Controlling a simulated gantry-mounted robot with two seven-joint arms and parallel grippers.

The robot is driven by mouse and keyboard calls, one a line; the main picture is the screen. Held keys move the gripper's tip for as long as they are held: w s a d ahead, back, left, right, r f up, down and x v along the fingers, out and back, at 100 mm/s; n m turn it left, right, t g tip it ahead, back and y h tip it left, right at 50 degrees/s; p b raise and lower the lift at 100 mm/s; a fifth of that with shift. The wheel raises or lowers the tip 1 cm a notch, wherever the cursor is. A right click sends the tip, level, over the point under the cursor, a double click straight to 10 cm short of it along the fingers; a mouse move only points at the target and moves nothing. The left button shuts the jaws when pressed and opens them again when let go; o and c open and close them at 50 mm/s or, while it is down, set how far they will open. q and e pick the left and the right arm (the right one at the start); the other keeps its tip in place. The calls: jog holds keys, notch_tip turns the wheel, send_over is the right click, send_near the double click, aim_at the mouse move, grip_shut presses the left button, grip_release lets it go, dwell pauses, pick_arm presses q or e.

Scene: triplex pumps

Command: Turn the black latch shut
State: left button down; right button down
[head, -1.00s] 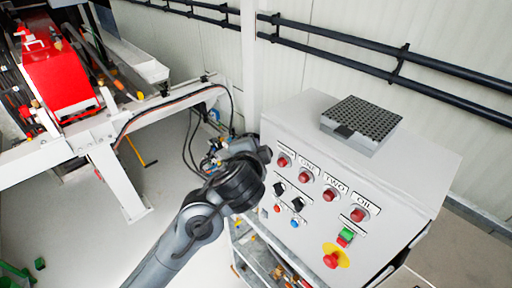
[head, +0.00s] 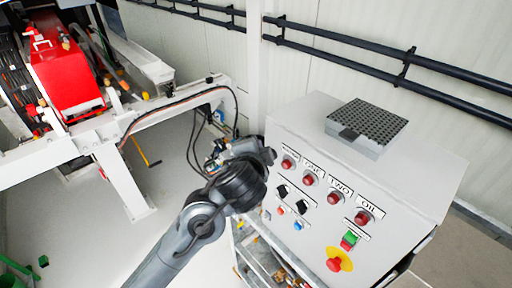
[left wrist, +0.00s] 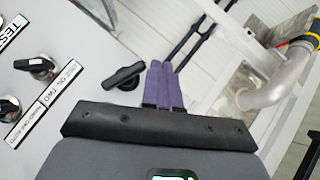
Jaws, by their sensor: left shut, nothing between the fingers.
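The black latch (left wrist: 123,76) is a small bar handle on a round base, near the edge of the pale control box in the left wrist view. The bar lies at a slant. My left gripper (left wrist: 162,68) has two purple fingers closed together, with nothing between them. Its tips appear just right of the latch's end; whether they touch it I cannot tell. In the head view my left arm's wrist is at the box's left side, and the fingertips and latch are hidden there. My right gripper is not in view.
The control box (head: 408,180) has red buttons, two black rotary knobs (head: 282,191) and a red emergency stop (head: 334,265). A dark perforated block (head: 368,125) sits on top. White framework and a pipe (left wrist: 275,92) lie beyond the fingers in the wrist view.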

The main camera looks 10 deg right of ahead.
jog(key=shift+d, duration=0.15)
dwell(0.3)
pick_arm(q)
jog(key=shift+r, duration=0.2)
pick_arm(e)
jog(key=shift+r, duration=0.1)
pick_arm(q)
jog(key=shift+r+p, duration=0.65)
jog(key=shift+p, duration=0.05)
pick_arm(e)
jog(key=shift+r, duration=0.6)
